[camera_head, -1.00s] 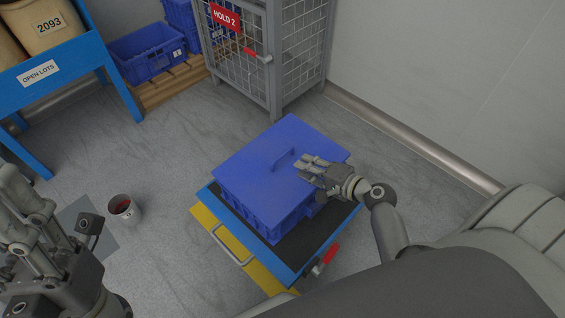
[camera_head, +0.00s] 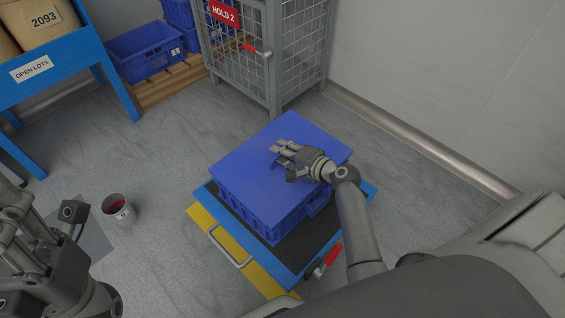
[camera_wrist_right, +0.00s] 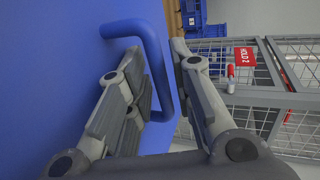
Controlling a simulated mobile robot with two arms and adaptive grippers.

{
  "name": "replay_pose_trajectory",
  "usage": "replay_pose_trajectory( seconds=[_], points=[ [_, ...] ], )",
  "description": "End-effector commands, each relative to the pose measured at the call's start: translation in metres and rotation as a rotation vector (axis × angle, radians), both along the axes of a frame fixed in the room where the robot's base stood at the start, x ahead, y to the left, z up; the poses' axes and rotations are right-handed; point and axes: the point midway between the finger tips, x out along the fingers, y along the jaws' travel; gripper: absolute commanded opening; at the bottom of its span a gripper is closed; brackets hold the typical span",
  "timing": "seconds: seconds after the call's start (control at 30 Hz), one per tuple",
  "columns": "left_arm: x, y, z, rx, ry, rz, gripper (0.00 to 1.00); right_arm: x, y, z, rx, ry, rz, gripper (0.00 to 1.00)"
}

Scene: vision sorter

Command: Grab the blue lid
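The blue lid (camera_head: 250,165) lies flat on a blue crate (camera_head: 262,222). Its raised handle (camera_wrist_right: 157,60) shows in the right wrist view, between the fingers of my right gripper (camera_wrist_right: 160,55). These fingers are apart, with the handle bar in the gap; I cannot see them clamped on it. In the head view my right gripper (camera_head: 282,158) is over the middle of the lid and hides most of the handle. My left gripper (camera_head: 45,215) is at the lower left, away from the lid, with its fingers apart and empty.
The crate stands on a blue-framed cart (camera_head: 290,268) with a yellow plate (camera_head: 225,250). A cup with red contents (camera_head: 117,208) is on the floor. A wire cage (camera_head: 268,55), blue bins (camera_head: 145,50) and a blue table (camera_head: 90,40) stand behind. Floor around the cart is mostly clear.

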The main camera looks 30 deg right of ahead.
Motion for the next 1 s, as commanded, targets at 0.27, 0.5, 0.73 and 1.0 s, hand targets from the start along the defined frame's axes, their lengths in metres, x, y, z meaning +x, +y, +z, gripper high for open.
replay_pose_trajectory(
  seconds=[0.27,0.5,0.73,1.0],
  points=[
    [0.000,0.000,0.001,0.000,-0.001,0.000,0.41,0.000,0.000,0.000,0.000,0.001,0.000,0.13],
    [0.000,0.000,0.001,0.000,-0.001,0.000,0.41,0.000,0.000,0.000,-0.001,0.001,0.000,0.00],
    [0.000,0.000,0.001,-0.001,-0.002,-0.001,0.41,0.000,0.000,0.001,-0.003,0.000,0.001,0.00],
    [-0.002,0.001,0.007,-0.004,0.000,0.000,0.41,0.000,0.000,0.012,-0.004,0.000,0.000,0.00]
  ],
)
